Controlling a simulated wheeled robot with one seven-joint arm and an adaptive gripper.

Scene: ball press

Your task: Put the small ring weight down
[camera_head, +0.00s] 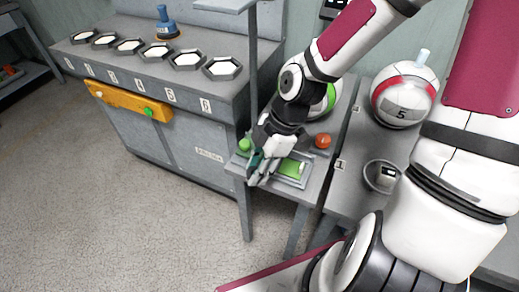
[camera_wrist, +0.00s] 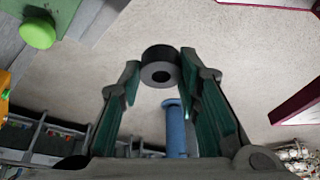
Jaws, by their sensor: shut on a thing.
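The small ring weight, a dark grey ring with a hole through it (camera_wrist: 160,66), sits between the two fingertips in the wrist view. My gripper (camera_wrist: 160,82), with dark green finger pads, is shut on it and holds it with the floor behind. In the head view my gripper (camera_head: 258,168) is at the front left edge of the small grey table (camera_head: 312,190), near a green knob (camera_head: 245,144). I cannot make out the ring in the head view. A blue cylinder (camera_wrist: 175,128) shows below the ring in the wrist view; I cannot tell whether they touch.
A tray with a green pad (camera_head: 292,168) and a red-orange knob (camera_head: 322,141) are beside my gripper. A white ball marked 5 (camera_head: 402,96) and a round dish (camera_head: 381,176) stand on the right table. A bench with several hexagonal holders (camera_head: 187,59) is left. Open floor lies in front.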

